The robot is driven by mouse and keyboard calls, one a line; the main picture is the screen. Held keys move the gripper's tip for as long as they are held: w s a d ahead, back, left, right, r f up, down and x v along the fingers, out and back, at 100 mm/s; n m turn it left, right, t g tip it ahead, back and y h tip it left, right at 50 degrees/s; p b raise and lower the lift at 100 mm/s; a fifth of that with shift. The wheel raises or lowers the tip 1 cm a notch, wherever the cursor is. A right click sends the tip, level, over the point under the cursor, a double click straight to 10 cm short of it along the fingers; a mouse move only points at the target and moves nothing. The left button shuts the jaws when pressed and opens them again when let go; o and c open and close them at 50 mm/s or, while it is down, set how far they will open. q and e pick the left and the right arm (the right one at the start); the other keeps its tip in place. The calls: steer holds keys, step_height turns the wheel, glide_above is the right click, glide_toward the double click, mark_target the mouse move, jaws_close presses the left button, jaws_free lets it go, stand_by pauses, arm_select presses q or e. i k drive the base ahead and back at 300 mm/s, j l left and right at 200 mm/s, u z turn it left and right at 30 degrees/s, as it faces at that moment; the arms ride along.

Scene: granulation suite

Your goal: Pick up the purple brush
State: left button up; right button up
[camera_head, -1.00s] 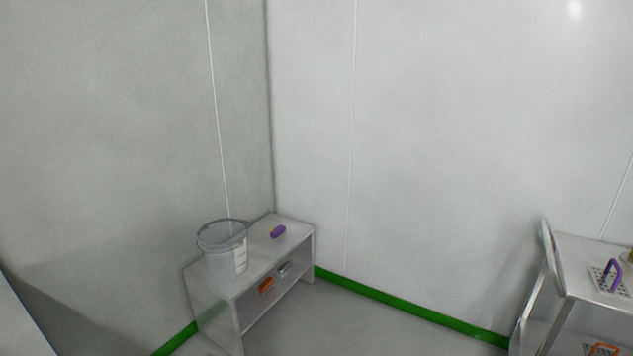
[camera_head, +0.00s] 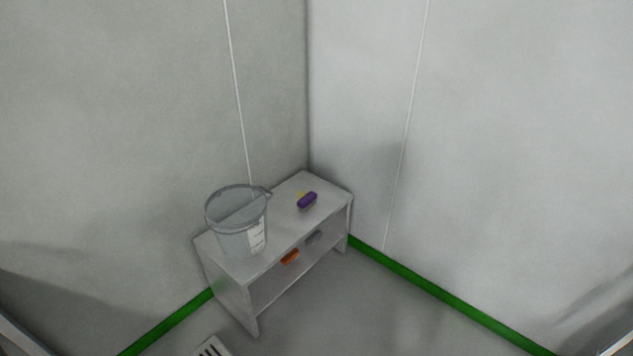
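The purple brush (camera_head: 307,200) lies on the top of a small grey table (camera_head: 290,232) in the corner of the room. A small yellow patch shows just behind the brush. A clear bucket (camera_head: 238,222) with a white label stands on the same table top, to the left of the brush and apart from it.
An orange item (camera_head: 290,257) and a grey item (camera_head: 313,237) sit on the table's lower shelf. Walls close in behind the table, with a green skirting strip (camera_head: 440,293) along the floor. The floor to the right is clear. A slotted grate (camera_head: 210,347) shows at the bottom.

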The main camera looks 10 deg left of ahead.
mark_target(306, 202)
steer(key=i, duration=2.65)
steer(key=i+u, duration=0.25)
steer(key=u, duration=0.15)
